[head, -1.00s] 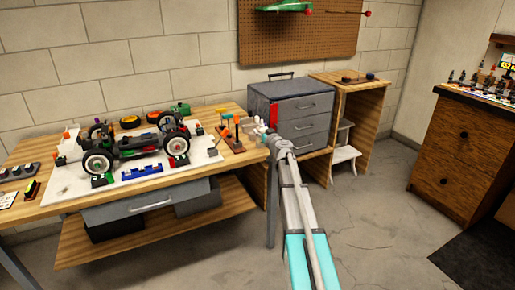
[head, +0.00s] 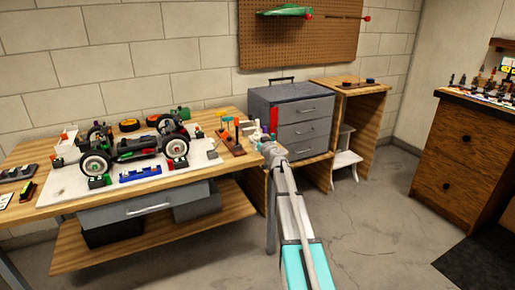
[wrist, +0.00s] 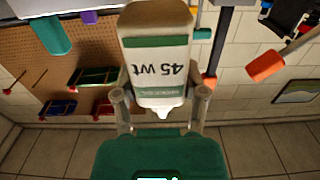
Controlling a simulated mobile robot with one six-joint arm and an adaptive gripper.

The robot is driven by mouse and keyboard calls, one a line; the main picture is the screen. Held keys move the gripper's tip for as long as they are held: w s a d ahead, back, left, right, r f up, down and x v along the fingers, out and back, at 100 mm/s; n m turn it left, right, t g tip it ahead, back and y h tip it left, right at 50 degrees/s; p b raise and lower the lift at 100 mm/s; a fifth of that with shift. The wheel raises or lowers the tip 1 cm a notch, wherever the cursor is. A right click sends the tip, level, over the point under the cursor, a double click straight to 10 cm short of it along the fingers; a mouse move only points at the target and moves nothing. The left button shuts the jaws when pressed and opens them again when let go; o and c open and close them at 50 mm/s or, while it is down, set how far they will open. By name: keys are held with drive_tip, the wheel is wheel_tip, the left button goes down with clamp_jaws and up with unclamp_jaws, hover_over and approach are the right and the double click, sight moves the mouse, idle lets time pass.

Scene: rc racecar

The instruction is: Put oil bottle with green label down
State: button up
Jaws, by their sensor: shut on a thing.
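The oil bottle (wrist: 160,75) fills the upper middle of the wrist view. It is white with a green-banded label reading "45 wt", and its text and nozzle appear upside down in that picture. My gripper (wrist: 161,108) is shut on it, with one finger on each side near the nozzle end. In the head view my gripper (head: 267,143) is at the right end of the wooden workbench (head: 62,201). The bottle is too small there to make out clearly, and I cannot tell whether its base touches the bench.
An RC car (head: 135,146) stands on a white mat (head: 65,183) on the bench. A wooden tool rack (head: 231,141) is just left of my gripper. A grey drawer cabinet (head: 302,113) stands behind to the right. An orange-handled tool (wrist: 267,66) is close in the wrist view.

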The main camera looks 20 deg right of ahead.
drive_tip(key=shift+f+b, duration=0.9)
drive_tip(key=shift+f, duration=0.3)
drive_tip(key=shift+f, duration=0.15)
drive_tip(key=o, duration=1.2)
drive_tip(key=shift+c, duration=0.2)
drive_tip(key=shift+s+r, duration=0.15)
drive_tip(key=shift+r, duration=0.05)
drive_tip(key=s, duration=1.2)
drive_tip(key=shift+d, duration=0.25)
drive_tip(key=shift+w, duration=0.1)
